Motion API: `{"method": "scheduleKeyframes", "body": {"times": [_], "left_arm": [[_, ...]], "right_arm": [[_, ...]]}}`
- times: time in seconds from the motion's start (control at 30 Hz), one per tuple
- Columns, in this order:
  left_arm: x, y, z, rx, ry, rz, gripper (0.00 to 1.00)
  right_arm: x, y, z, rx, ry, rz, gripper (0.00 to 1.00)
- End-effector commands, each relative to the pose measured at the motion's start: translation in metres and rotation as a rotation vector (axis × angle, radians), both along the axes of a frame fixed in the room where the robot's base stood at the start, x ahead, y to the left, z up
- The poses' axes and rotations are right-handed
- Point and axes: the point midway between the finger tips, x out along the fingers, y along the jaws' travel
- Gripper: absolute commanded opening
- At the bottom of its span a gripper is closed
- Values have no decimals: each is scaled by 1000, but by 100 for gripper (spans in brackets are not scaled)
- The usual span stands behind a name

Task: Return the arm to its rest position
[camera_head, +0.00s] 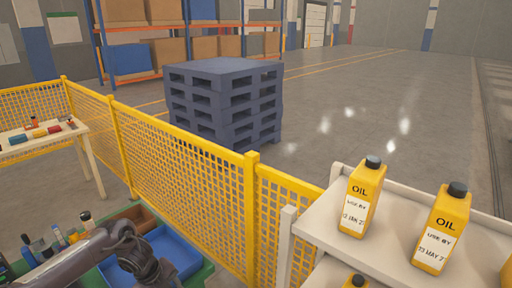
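My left arm comes in from the lower left, above a green workbench (202,278). It bends near a blue tray (187,257) and runs down to the bottom edge of the head view. Its gripper fingers do not show, so what it holds cannot be seen. My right arm and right gripper are not in view.
A yellow mesh fence (180,166) runs behind the bench. A white shelf (394,243) with yellow oil bottles (360,197) stands at right. Small bottles (60,238) and a brown bin (140,217) are on the bench. Stacked blue pallets (225,98) stand beyond the fence.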

Motion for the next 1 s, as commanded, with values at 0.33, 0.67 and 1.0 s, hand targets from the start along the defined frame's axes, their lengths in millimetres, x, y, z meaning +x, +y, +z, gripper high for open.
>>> {"method": "scheduleKeyframes", "body": {"times": [0.33,0.67,1.0], "left_arm": [[-24,-90,-167,-332,30,506,58],[-170,-75,-361,-386,152,1299,58],[-381,-31,-462,-147,221,1830,58]], "right_arm": [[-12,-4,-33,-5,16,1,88],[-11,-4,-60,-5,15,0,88],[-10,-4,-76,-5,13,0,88]]}}
